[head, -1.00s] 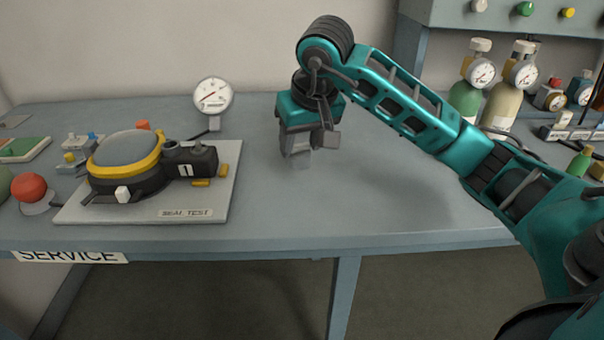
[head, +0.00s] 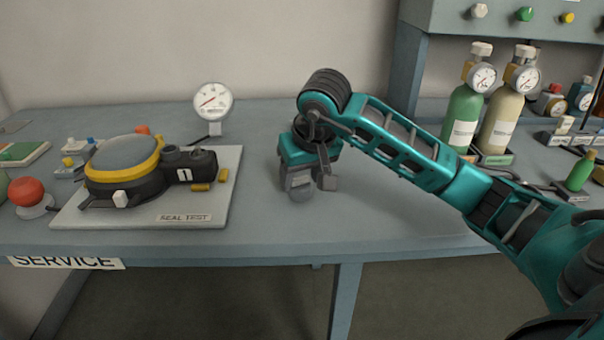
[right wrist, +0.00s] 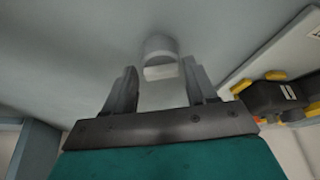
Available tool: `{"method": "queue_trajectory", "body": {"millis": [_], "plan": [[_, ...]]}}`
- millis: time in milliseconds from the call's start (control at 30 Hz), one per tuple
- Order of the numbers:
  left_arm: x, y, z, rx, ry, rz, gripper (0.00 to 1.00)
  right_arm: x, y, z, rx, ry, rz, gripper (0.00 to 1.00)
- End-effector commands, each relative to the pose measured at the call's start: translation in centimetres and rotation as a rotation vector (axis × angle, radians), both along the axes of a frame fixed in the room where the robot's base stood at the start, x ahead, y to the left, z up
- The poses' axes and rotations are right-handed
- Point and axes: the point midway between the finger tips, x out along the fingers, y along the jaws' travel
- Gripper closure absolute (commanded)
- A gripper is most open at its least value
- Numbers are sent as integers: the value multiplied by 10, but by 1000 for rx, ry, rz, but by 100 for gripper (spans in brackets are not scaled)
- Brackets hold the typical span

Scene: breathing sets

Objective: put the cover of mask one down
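Mask one (head: 125,182), black with a yellow ring, a grey lens and a label 1, sits on the seal test board (head: 228,206). My right gripper (head: 300,183) points down over the bare table, right of the board. A small, pale, partly see-through cover (head: 302,194) shows at its fingertips. In the right wrist view the cover (right wrist: 158,48) sits between the two fingers of my right gripper (right wrist: 160,82), which look closed on it. The cover is low, near the table top; I cannot tell whether it touches. My left gripper is not in view.
A dial gauge (head: 213,101) stands behind the board. A red knob (head: 27,191) is at the left. A green bottle (head: 467,120) and a beige bottle (head: 503,118) stand at the right. The table (head: 265,225) around my right gripper is clear.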

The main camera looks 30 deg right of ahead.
Motion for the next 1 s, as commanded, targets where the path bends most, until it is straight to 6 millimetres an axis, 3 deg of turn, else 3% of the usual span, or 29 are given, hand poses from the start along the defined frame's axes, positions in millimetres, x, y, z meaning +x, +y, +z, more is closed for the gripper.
{"method": "queue_trajectory", "body": {"millis": [200, 533, 1000], "plan": [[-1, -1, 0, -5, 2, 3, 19, 0, 0, 0, 0, 0, 0, 24], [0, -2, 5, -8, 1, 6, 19, -1, 0, 8, 0, -1, 0, 24], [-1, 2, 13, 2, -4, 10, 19, -35, 6, 94, -1, -4, 1, 24]]}}
